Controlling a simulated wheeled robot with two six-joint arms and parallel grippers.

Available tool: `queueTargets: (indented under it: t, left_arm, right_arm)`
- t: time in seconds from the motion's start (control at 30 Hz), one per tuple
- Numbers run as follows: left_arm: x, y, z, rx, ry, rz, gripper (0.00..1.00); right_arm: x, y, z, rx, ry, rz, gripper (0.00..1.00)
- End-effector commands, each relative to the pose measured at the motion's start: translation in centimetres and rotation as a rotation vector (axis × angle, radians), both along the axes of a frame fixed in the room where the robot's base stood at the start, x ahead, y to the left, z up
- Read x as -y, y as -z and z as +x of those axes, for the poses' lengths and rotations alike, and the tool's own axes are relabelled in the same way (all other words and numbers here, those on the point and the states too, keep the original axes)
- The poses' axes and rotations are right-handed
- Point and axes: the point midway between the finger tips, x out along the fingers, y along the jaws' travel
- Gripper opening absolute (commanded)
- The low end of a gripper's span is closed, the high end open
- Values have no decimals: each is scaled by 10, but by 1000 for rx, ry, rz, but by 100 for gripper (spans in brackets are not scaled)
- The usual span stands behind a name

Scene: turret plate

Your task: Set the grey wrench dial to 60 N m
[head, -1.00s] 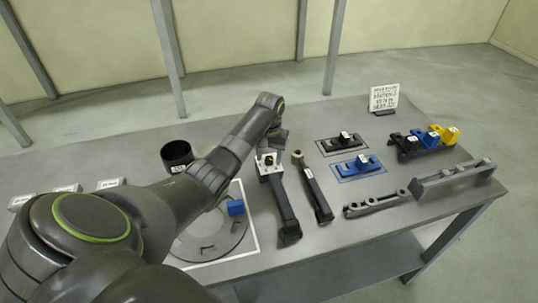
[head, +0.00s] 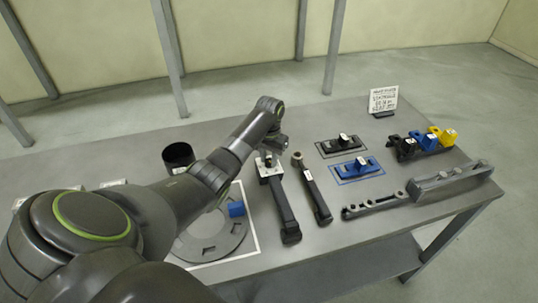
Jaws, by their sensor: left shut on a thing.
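A grey wrench with a dark handle (head: 283,208) and a pale, block-like head (head: 268,168) lies on the table, just right of the round plate. A second, slimmer wrench (head: 315,190) with a round head lies to its right. My left gripper (head: 269,152) is over the pale head of the first wrench, shut on a small part at its top that I take to be the dial. The fingertips are small, and the dial's scale and setting cannot be read. My right gripper is not in view.
A turret plate (head: 236,236) with a blue block (head: 236,209) lies partly under my left arm. A black cup (head: 178,155) stands behind it. Blue (head: 358,167) and black (head: 340,144) fixtures, grey racks (head: 450,184) and a written card (head: 383,99) are at right.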

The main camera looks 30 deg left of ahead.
Motion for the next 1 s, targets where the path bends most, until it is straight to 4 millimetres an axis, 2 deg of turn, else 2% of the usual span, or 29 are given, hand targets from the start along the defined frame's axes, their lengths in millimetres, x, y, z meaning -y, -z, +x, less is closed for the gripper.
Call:
queueTargets:
  t: [0.1, 0.4, 0.7, 1.0]
  left_arm:
    - [0, -5, 1, 2, 108, 1, 4]
    - [0, -4, 1, 3, 391, 2, 4]
    - [0, -3, 1, 4, 632, 2, 4]
    - [0, -2, 1, 5, 775, 3, 4]
  right_arm:
    - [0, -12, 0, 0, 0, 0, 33]
    - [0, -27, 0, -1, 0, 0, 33]
    - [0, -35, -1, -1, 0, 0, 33]
    - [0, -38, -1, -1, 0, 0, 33]
